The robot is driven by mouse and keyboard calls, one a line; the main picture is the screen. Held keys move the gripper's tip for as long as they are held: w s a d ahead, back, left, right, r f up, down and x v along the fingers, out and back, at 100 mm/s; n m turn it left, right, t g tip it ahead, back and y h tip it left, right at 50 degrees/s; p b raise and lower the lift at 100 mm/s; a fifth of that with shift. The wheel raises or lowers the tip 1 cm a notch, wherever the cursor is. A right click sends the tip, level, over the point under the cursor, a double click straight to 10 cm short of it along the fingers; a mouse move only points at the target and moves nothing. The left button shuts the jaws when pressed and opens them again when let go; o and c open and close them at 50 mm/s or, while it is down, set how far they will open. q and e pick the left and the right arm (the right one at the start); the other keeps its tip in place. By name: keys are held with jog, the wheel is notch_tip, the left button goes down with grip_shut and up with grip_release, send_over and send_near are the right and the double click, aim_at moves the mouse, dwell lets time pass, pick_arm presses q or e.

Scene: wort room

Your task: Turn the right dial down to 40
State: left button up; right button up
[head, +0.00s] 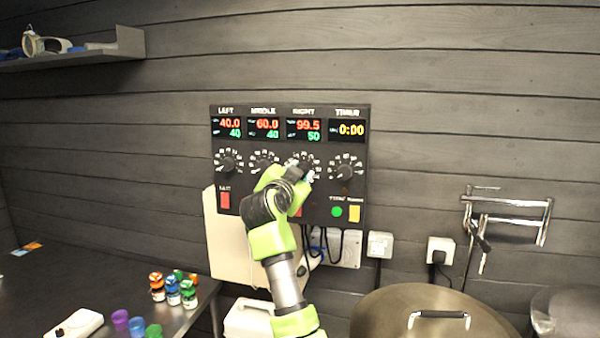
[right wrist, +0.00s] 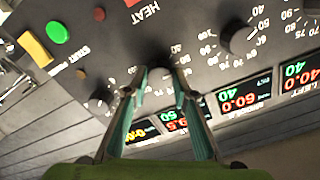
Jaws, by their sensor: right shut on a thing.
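The right dial (right wrist: 159,80) is on the black control panel (head: 290,192), under the RIGHT display (head: 304,130). That display reads 99.5 in red and 50 in green. My right gripper (head: 303,173) reaches the panel at the right dial and mostly covers it in the head view. In the right wrist view, my right gripper's (right wrist: 159,82) two fingers stand on either side of the dial, shut on it. My left gripper is not in view.
The middle dial (head: 263,161) and timer dial (head: 346,168) sit close on either side. Below are a green button (head: 337,212) and yellow switch (head: 354,213). A large lidded pot (head: 390,310) stands at lower right; several small coloured jars (head: 173,292) are on the left table.

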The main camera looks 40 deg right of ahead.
jog(key=n, duration=0.6)
jog(key=shift+f, duration=0.1)
jog(key=shift+n, duration=0.3)
dwell(0.3)
jog(key=o, duration=1.1)
jog(key=v, duration=1.2)
jog(key=shift+w, duration=0.1)
